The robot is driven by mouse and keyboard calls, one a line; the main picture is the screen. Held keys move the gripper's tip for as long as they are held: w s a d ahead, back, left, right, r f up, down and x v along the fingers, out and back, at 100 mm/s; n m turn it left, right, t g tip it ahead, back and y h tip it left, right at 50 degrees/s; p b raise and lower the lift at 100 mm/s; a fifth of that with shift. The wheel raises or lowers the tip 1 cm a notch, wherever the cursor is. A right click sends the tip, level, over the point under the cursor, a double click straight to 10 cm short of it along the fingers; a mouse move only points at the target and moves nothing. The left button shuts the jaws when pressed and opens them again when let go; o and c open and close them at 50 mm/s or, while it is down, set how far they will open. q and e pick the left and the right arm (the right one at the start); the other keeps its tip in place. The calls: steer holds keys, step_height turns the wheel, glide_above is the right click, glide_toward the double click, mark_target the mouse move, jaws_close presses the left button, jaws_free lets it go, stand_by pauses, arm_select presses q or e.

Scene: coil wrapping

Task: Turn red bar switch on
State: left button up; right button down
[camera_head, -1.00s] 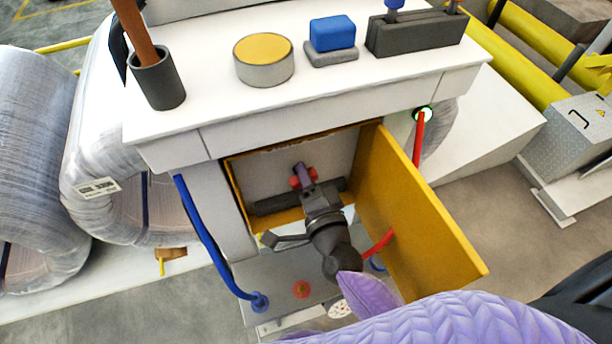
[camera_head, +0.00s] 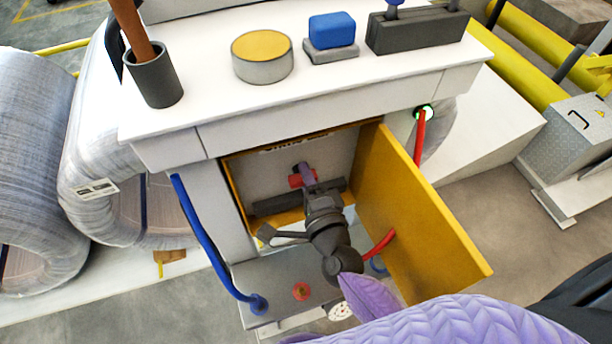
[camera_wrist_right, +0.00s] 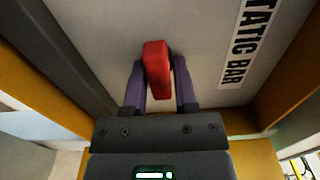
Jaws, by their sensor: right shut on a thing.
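The red bar switch (camera_wrist_right: 158,70) is on the pale back panel inside the open yellow cabinet, beside a "STATIC BAR" label (camera_wrist_right: 246,40). In the right wrist view it stands between the two purple fingers of my right gripper (camera_wrist_right: 161,82). In the head view the red switch (camera_head: 295,181) shows at the fingertips, partly hidden by my right gripper (camera_head: 305,176). The gripper is shut on the switch. My left gripper is not in view.
The yellow cabinet door (camera_head: 410,215) hangs open close to the right of my arm. Above is a white top (camera_head: 215,112) with a dark cup (camera_head: 155,82), a yellow-topped round tin (camera_head: 262,58) and a blue block (camera_head: 332,30). A blue hose (camera_head: 205,235) hangs at left.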

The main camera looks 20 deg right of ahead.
steer(key=c, duration=0.5)
jaws_free()
steer(key=s+b, duration=0.1)
steer(key=s, duration=0.9)
steer(key=shift+d, duration=0.15)
